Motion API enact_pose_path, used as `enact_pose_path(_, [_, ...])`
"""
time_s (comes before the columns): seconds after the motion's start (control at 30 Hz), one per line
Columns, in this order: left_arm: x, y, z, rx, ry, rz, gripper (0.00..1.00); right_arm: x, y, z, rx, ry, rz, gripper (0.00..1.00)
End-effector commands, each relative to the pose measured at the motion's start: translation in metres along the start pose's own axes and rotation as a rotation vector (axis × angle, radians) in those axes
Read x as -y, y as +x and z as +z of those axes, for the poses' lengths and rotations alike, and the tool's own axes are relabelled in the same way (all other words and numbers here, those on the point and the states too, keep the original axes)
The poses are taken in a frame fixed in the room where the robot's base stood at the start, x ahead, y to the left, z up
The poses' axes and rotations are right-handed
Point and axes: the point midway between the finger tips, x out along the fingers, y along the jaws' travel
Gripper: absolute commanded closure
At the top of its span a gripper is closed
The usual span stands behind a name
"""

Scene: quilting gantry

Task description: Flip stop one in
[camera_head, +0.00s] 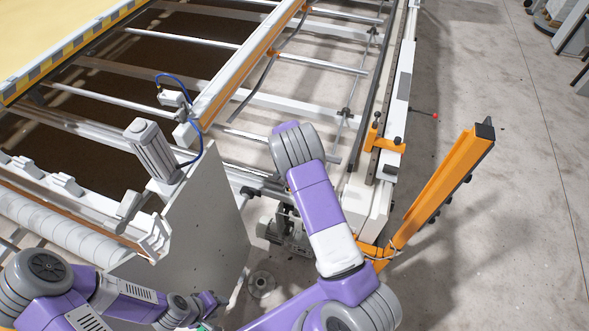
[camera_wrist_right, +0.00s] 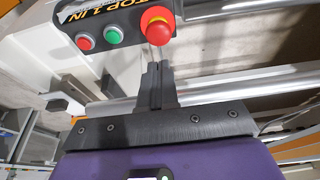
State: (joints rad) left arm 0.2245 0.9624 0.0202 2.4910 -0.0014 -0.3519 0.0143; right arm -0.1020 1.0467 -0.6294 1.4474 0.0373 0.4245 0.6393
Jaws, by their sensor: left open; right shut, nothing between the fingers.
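In the right wrist view, a black control panel (camera_wrist_right: 130,53) carries a label partly cut off at the top edge, reading "TOP 1 IN". It has a small red button (camera_wrist_right: 85,41), a green button (camera_wrist_right: 112,35) and a large red mushroom knob (camera_wrist_right: 157,30) on a yellow base. My right gripper (camera_wrist_right: 157,68) is shut and empty, its fingertips just below the mushroom knob in the picture. I cannot tell whether they touch it. In the head view the right gripper and the panel are not visible. My left gripper (camera_head: 214,301) is low at the bottom, open, small and partly unclear.
The gantry frame's white rails and rollers (camera_head: 310,62) fill the back. An orange post (camera_head: 440,190) stands to the right. A white side plate (camera_head: 205,220) with a grey motor (camera_head: 153,150) is left of my right arm.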

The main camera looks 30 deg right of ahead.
Motion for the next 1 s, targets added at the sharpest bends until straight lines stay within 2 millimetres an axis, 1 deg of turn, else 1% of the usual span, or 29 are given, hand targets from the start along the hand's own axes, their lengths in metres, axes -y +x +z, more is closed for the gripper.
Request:
enact_pose_path(0.03, [0.001, 0.002, 0.000, 0.001, 0.000, 0.000, 0.57, 0.001, -0.013, 0.001, 0.000, -0.001, -0.003, 1.00])
enact_pose_path(0.2, [0.001, 0.003, 0.001, 0.002, -0.001, 0.000, 0.57, 0.001, -0.049, 0.001, -0.001, -0.001, -0.003, 1.00])
enact_pose_path(0.3, [0.001, 0.003, 0.000, 0.002, -0.001, 0.000, 0.57, 0.001, -0.064, 0.001, 0.000, 0.000, -0.002, 1.00])
enact_pose_path(0.4, [0.001, 0.003, 0.000, 0.002, -0.001, 0.000, 0.57, 0.001, -0.074, 0.000, -0.001, 0.000, -0.002, 1.00])
enact_pose_path(0.57, [0.001, 0.003, 0.000, 0.002, -0.001, 0.000, 0.57, 0.000, -0.080, 0.001, 0.000, 0.000, 0.000, 1.00])
enact_pose_path(1.0, [0.001, 0.003, 0.000, 0.002, -0.001, 0.000, 0.57, 0.001, -0.080, 0.000, 0.000, 0.000, -0.001, 1.00])
